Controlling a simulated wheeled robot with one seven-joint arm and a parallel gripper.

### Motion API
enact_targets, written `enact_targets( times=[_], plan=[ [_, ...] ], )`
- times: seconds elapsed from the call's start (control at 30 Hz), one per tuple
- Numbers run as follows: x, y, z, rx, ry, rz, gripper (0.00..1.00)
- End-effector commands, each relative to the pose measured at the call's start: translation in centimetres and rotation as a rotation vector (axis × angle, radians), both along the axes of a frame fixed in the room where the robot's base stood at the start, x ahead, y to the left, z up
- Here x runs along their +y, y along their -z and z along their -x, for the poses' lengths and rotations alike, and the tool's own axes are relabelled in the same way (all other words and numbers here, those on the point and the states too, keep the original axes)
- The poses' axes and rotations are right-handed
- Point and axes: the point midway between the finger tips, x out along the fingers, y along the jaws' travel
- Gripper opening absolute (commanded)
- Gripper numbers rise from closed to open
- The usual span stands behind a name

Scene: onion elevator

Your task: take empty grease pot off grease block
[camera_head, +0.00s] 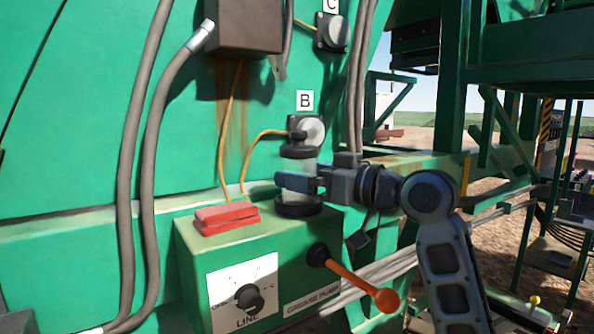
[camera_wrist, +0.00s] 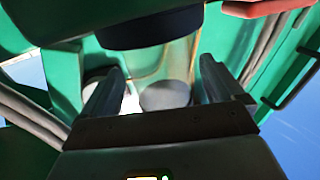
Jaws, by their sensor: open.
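The grease pot (camera_head: 300,165) is a clear cylinder with a black cap at the top and a black base, standing upright on the green grease block (camera_head: 225,240). Its clear body looks empty. My gripper (camera_head: 290,182) reaches in from the right at the height of the pot's clear body. In the wrist view, my gripper (camera_wrist: 160,85) is open, with one finger on each side of the clear pot body (camera_wrist: 178,62). A dark pot end (camera_wrist: 150,28) shows at the top. I cannot tell whether the fingers touch the pot.
A red block (camera_head: 226,217) lies on the grease block, left of the pot. An orange-knobbed lever (camera_head: 355,280) and a dial (camera_head: 249,297) are on its front. A round fitting marked B (camera_head: 310,131) is just behind the pot. Hoses (camera_head: 150,150) run down the left wall.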

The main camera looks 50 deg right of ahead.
Motion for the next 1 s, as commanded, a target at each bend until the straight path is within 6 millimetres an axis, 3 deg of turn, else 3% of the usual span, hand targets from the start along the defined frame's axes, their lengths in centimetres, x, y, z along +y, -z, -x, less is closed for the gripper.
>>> enact_targets(
  times=[0.2,0.53,1.0],
  plan=[
    [0.1,-0.1,-3.0,0.0,0.0,0.0,0.94],
    [0.2,0.0,-3.5,-0.001,0.0,0.0,0.94],
    [0.1,0.0,-3.5,-0.001,0.0,0.0,0.48]
  ],
)
